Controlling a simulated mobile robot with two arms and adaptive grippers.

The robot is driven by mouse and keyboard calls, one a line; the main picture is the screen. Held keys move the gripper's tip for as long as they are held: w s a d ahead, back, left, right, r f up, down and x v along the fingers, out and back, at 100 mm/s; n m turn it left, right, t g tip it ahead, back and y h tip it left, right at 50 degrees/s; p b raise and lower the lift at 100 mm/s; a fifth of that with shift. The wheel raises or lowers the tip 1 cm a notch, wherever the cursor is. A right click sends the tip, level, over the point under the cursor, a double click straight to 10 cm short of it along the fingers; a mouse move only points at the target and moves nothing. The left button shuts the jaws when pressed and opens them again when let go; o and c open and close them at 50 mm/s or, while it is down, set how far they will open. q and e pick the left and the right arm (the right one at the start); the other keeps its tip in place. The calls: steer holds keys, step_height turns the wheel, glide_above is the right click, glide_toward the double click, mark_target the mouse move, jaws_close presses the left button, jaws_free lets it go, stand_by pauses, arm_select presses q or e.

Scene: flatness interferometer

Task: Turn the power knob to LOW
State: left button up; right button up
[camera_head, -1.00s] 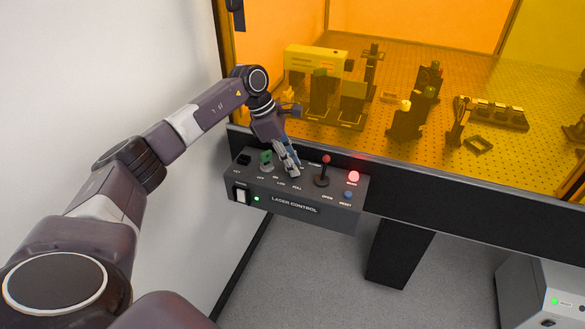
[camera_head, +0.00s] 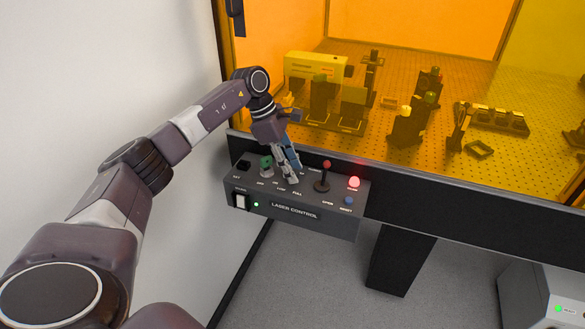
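The laser control box (camera_head: 295,211) hangs at the front edge of the optical table. My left gripper (camera_head: 289,178) points down at its top panel, at the spot above the LOW and FULL labels. The power knob is hidden behind the fingers, so its setting cannot be read. The fingertips look close together at the panel, but I cannot tell whether they grip the knob. My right gripper is not in view.
On the panel are a green key switch (camera_head: 266,165) left of my gripper, a red-tipped lever (camera_head: 324,177) to its right, a lit red lamp (camera_head: 354,182) and a blue reset button (camera_head: 349,200). An amber enclosure with optics stands behind. White wall at left.

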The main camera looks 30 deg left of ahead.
arm_select(q)
steer(key=v, duration=1.2)
steer(key=shift+f, duration=0.1)
stand_by(0.4)
